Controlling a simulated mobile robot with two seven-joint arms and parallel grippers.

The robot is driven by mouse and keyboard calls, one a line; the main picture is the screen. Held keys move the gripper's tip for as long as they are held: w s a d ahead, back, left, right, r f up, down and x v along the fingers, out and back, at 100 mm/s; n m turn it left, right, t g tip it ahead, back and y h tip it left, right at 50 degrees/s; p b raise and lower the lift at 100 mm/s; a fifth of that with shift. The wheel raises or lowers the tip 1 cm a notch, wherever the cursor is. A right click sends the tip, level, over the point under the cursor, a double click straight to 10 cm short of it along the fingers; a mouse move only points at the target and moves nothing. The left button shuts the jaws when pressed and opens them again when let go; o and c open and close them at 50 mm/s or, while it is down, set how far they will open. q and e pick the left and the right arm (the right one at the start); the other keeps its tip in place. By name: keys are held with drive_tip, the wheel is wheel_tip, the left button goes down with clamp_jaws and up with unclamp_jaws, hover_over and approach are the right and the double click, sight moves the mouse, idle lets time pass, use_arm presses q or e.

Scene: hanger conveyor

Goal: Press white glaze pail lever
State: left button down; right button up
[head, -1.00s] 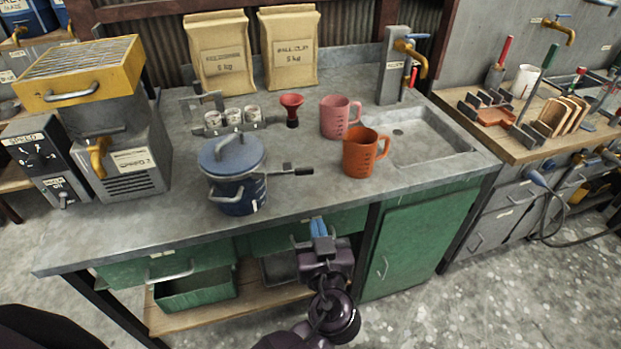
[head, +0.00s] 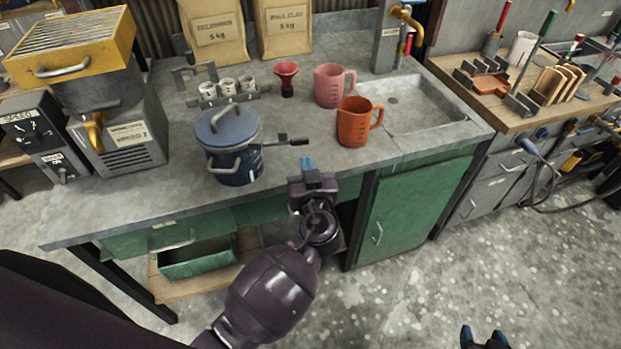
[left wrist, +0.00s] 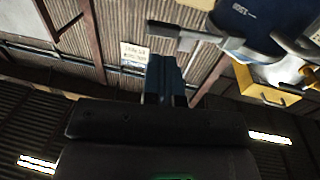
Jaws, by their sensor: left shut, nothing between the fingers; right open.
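A blue lidded pail (head: 236,162) stands on the grey counter; its lettering is too small to read. A lever (head: 285,141) with a black end sticks out from its right side. My left gripper (head: 307,163) is shut and empty, its blue fingertips just in front of and below the lever's end, apart from it in the head view. In the left wrist view, the closed fingers (left wrist: 164,80) point up towards the lever (left wrist: 185,34), with the pail (left wrist: 255,25) at upper right. Whether they touch is unclear. My right gripper (head: 485,337) is open and empty above the floor.
An orange jug (head: 355,125) and a pink jug (head: 328,87) stand right of the lever. A red funnel (head: 286,78) and small cups (head: 228,87) are behind the pail. A yellow-topped machine (head: 110,110) is at left.

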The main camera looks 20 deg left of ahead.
sight(302, 143)
use_arm(q)
drive_tip(key=p+x, duration=0.1)
drive_tip(key=x, duration=0.3)
drive_tip(key=shift+r, duration=0.1)
drive_tip(key=shift+w+a, duration=0.2)
drive_tip(key=shift+w, duration=0.15)
drive_tip(key=shift+w+a, duration=0.15)
drive_tip(key=shift+w, duration=0.2)
use_arm(e)
drive_tip(key=shift+s+d+r, duration=0.15)
drive_tip(key=shift+s+r, duration=0.25)
drive_tip(key=shift+s, duration=0.2)
drive_tip(key=shift+w, duration=0.15)
use_arm(q)
drive_tip(key=shift+w, duration=0.1)
use_arm(e)
drive_tip(key=shift+w, duration=0.1)
